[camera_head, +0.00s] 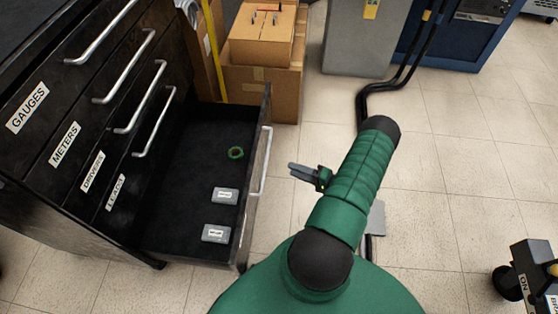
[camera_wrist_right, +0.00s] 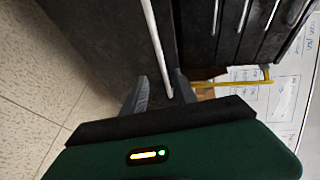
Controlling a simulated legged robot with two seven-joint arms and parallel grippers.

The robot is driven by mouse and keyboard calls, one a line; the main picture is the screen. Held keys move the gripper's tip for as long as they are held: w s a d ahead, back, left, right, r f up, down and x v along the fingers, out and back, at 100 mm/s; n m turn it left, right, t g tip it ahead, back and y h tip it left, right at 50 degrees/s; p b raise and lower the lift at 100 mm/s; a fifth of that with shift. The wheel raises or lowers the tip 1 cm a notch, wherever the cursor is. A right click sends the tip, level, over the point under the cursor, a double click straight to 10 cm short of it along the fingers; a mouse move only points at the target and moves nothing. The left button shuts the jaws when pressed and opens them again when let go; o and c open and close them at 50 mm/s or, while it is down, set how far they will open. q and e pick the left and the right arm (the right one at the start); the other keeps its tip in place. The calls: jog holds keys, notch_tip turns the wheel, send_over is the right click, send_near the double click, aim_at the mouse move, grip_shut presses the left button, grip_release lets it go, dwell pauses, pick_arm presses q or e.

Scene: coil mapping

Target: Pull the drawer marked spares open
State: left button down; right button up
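The black cabinet's lowest drawer (camera_head: 185,195) stands pulled out in the head view. Its front faces away from me, so any label on it is hidden and I cannot read whether it says spares. Its pale bar handle (camera_head: 264,160) is on the drawer front. The handle (camera_wrist_right: 157,45) also shows in the right wrist view, running down toward the space between the fingers. My right gripper (camera_head: 292,172) is just right of the handle, apart from it in the head view. Its fingers (camera_wrist_right: 160,95) are spread, with no grip on the bar visible. My left gripper is out of view.
Closed drawers above read GAUGES (camera_head: 28,107), METERS (camera_head: 65,144), DRIVERS and LEADS. The open drawer holds a green ring (camera_head: 236,153) and two grey labelled boxes (camera_head: 225,195). Cardboard boxes (camera_head: 262,85) stand behind it. Tiled floor right of the drawer is mostly clear.

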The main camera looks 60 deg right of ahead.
jog(key=s, duration=0.3)
jog(key=s+r, duration=0.1)
jog(key=s, duration=0.1)
jog(key=shift+s+p, duration=0.15)
jog(key=shift+p, duration=0.2)
